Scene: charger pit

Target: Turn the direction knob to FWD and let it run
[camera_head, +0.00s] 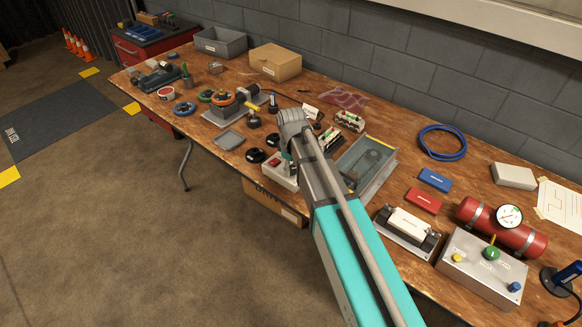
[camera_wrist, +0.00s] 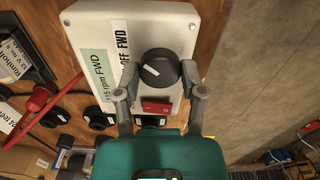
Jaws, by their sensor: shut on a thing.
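A pale control box (camera_wrist: 180,20) lies on the wooden bench and also shows in the head view (camera_head: 279,179), partly behind my arm. It carries a round black knob (camera_wrist: 160,68) with a small white mark. One label on the box reads OFF FWD (camera_wrist: 122,45); a greenish one reads 115 rpm FWD (camera_wrist: 97,78). A red switch (camera_wrist: 156,106) sits beside the knob, on the side nearer my gripper. My gripper (camera_wrist: 159,72) is shut on the knob, one finger at each side. The knob's exact setting cannot be told from its mark.
In the head view, a grey tray (camera_head: 386,177) is right of my arm, and a panel with coloured knobs (camera_head: 478,268) is farther right. The floor in front is clear.

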